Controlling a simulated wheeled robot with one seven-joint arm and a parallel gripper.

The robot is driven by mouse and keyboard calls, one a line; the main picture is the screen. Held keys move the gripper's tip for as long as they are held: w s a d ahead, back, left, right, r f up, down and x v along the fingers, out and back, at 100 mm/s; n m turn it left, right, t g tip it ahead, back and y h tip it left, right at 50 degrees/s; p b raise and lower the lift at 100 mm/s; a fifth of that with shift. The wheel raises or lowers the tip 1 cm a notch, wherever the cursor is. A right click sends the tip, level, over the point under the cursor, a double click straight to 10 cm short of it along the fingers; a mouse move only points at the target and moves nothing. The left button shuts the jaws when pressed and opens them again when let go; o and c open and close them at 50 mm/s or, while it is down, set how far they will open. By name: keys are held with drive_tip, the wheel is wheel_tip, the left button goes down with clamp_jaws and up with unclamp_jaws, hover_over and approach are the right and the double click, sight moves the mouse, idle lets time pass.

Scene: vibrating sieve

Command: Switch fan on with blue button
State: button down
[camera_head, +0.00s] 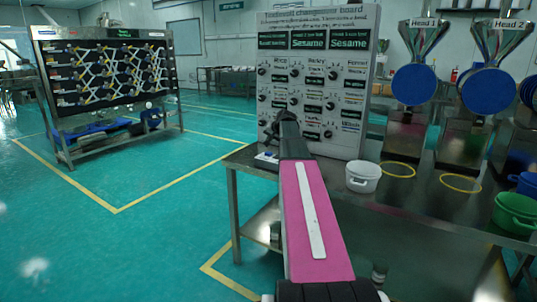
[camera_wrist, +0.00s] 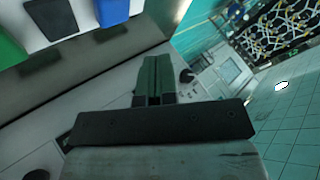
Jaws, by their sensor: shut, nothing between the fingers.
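A small white box (camera_head: 266,157) with a bluish patch sits at the left end of the metal table, in front of the control board. I cannot clearly make out the blue button on it, and I cannot identify the fan. My gripper (camera_head: 271,143) is just above and beside this box, at the end of my pink arm, and partly hides the area. In the wrist view my gripper (camera_wrist: 157,62) has its dark fingers together and empty. A pale panel (camera_wrist: 222,70) with a light-blue face lies to their right; I cannot tell whether they touch.
The upright control board (camera_head: 318,80) with several knobs stands right behind my gripper. A white bucket (camera_head: 363,177), yellow rings (camera_head: 398,170) and a green bucket (camera_head: 516,212) stand on the metal table (camera_head: 400,209) to the right. Open floor (camera_head: 150,210) lies to the left.

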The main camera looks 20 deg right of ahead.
drive_tip(key=shift+f, duration=1.8)
drive_tip(key=shift+f, duration=0.15)
idle(0.6)
drive_tip(key=shift+f, duration=0.25)
drive_tip(key=shift+f, duration=0.5)
idle(0.8)
drive_tip(key=shift+r, duration=0.9)
drive_tip(key=shift+r, duration=2.55)
